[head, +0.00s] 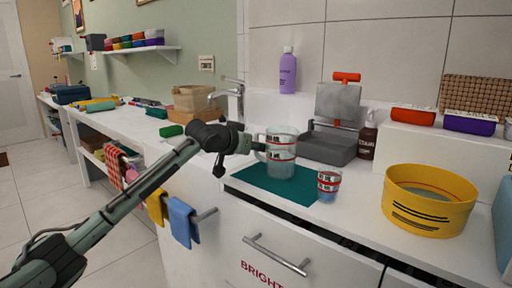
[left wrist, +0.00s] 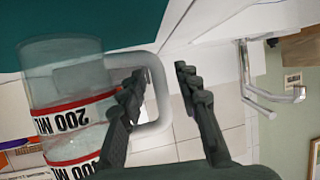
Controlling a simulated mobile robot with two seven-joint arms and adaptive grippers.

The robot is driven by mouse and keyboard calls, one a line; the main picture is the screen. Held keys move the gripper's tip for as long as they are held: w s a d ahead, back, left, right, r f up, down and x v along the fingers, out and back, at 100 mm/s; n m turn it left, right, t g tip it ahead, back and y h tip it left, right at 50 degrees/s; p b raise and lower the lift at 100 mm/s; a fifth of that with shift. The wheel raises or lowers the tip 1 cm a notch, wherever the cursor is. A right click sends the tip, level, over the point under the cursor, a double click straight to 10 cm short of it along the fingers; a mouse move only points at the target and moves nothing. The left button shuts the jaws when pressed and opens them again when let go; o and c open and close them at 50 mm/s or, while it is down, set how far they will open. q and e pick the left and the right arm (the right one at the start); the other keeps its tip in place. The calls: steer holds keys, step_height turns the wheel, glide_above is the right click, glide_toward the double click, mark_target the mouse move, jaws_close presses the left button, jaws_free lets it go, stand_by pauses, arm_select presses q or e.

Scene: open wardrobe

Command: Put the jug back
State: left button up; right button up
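The jug (head: 283,160) is clear, with red-and-white bands, and stands upright on a teal mat (head: 254,184) on the counter. In the left wrist view the jug (left wrist: 62,80) appears upside down, with bands reading 200 ML and a pale handle (left wrist: 160,108). My left gripper (head: 256,146) is at the jug's left side, at handle height. In the left wrist view the left gripper (left wrist: 160,78) is open, and the handle's outer bar shows between its fingers. Whether either finger touches the handle cannot be told. My right gripper is not in view.
A small banded cup (head: 328,187) stands right of the jug. A yellow round tin (head: 430,202), a grey appliance (head: 330,145) and a dark bottle (head: 367,138) stand further right or behind. A faucet (head: 236,98) is behind the gripper. The mat's front is clear.

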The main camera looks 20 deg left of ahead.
arm_select(q)
steer(key=shift+s+r, duration=0.15)
steer(key=shift+r, duration=0.05)
steer(key=v, duration=1.1)
steer(key=shift+s, duration=0.35)
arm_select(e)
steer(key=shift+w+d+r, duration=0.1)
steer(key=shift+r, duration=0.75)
arm_select(q)
steer(key=shift+a+r, duration=0.1)
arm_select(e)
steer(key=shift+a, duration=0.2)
